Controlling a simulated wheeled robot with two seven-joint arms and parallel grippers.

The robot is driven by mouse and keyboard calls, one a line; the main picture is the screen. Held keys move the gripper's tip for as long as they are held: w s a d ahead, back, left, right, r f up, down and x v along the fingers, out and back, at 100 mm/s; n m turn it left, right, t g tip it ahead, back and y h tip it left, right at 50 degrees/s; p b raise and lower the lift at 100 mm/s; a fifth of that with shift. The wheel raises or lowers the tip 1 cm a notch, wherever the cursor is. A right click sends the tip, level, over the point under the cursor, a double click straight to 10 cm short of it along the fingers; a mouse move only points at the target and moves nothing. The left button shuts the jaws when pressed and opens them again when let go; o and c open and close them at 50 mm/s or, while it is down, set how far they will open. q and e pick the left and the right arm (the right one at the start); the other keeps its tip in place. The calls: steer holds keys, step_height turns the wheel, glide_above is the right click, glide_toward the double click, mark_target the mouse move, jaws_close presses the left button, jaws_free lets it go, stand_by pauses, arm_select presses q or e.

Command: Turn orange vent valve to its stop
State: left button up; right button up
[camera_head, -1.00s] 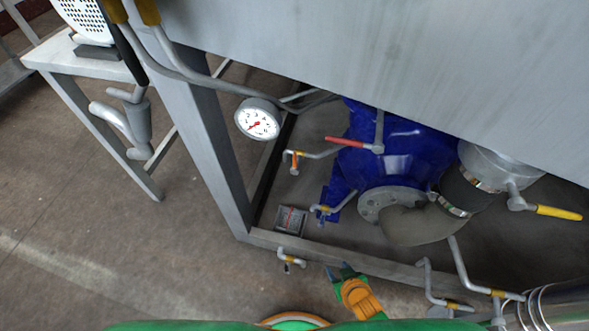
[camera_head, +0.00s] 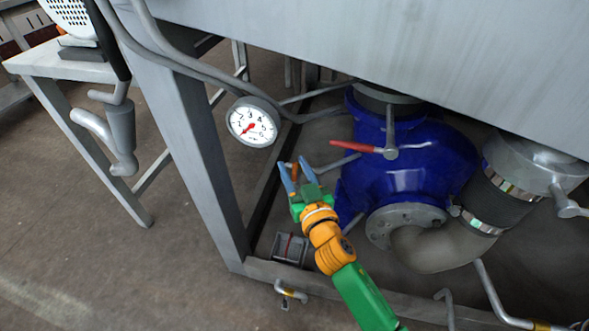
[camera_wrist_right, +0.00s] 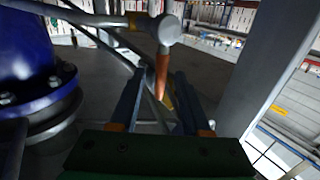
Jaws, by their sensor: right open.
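The orange vent valve (camera_head: 294,171) shows as a small orange handle on a thin pipe, left of the blue housing (camera_head: 415,170). In the right wrist view its orange lever (camera_wrist_right: 163,72) hangs down from a grey round valve body. My right gripper (camera_head: 297,173) is open and reaches to the valve. In the wrist view its two fingers (camera_wrist_right: 158,92) stand on either side of the lever's lower part, with visible gaps. I cannot tell whether either finger touches it. The fingers partly hide the valve in the head view. My left gripper is not in view.
A dial gauge (camera_head: 252,122) sits left of the valve. A red lever (camera_head: 353,147) is to the right. The grey frame leg (camera_head: 200,155) stands at left, and a small grey box (camera_head: 290,248) lies below. A pipe elbow (camera_head: 430,250) is at lower right.

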jaws_close()
stand_by(1.4)
